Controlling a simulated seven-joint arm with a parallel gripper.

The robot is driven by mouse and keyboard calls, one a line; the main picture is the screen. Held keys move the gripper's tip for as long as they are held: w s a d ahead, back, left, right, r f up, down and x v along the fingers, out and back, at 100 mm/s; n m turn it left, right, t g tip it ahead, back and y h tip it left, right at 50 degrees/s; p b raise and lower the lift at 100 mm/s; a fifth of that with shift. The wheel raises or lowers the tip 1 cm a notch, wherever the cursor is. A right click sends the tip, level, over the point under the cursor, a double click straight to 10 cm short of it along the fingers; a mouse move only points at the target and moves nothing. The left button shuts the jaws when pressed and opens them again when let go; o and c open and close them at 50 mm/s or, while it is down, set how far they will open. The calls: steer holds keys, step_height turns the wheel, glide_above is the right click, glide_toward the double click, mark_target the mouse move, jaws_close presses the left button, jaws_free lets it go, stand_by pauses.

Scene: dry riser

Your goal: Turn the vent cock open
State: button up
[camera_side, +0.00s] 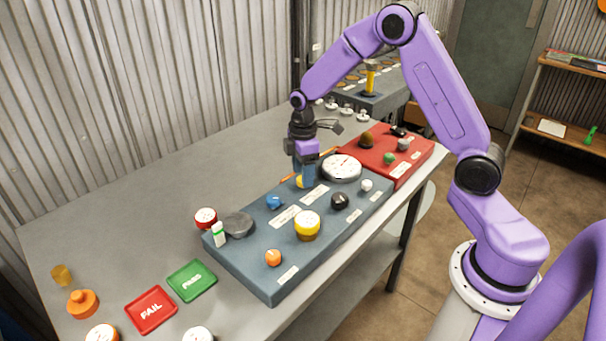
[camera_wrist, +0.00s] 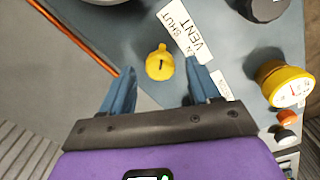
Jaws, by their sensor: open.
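The vent cock is a small yellow knob (camera_wrist: 159,66) with a dark line on its face and a narrow tab. In the wrist view it sits beside a white label (camera_wrist: 186,37) reading VENT and SHUT. My gripper (camera_wrist: 160,85) is open, its two blue fingers on either side of and just short of the knob. In the side view my gripper (camera_side: 304,178) points down over the far edge of the blue-grey panel (camera_side: 254,266), and the yellow knob (camera_side: 299,182) is mostly hidden behind the fingers. I cannot tell whether the fingers touch it.
An orange pencil-like rod (camera_wrist: 80,40) lies along the panel's edge.

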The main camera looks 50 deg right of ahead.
steer(key=shift+f, duration=0.7)
steer(key=c, duration=1)
steer(key=shift+c, duration=0.2)
